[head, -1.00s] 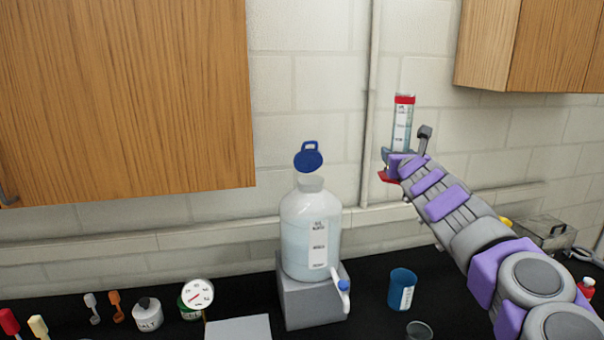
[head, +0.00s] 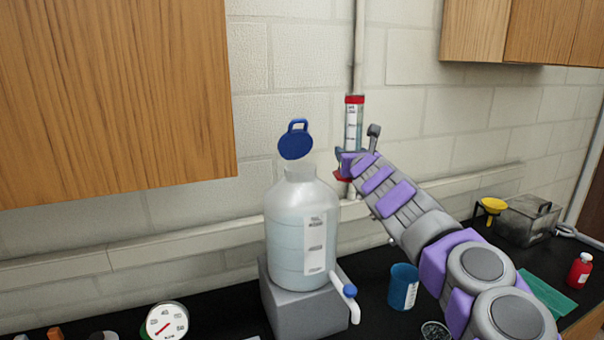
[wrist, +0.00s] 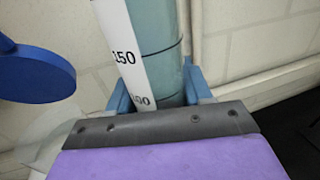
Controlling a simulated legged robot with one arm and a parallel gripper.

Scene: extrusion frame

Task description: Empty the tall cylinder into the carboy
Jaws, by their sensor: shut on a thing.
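The tall cylinder (head: 353,125) is clear with a red rim band and a white label strip. It is upright in my gripper (head: 346,160), raised above the bench to the right of the carboy. In the wrist view the cylinder (wrist: 158,45) stands between the blue fingers of my gripper (wrist: 160,98), with bluish content and graduation marks. The carboy (head: 285,235) is a translucent jug with pale liquid, standing on a grey block. Its neck is open, and its blue cap (head: 295,143) is flipped up above it. The cap (wrist: 35,75) also shows at the left of the wrist view.
The carboy's spigot (head: 346,290) points to the lower right. A blue cup (head: 402,286) stands on the black bench under my arm. A dial gauge (head: 166,321) is at the lower left. A grey box (head: 527,220), yellow funnel (head: 494,206) and red bottle (head: 580,270) are right.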

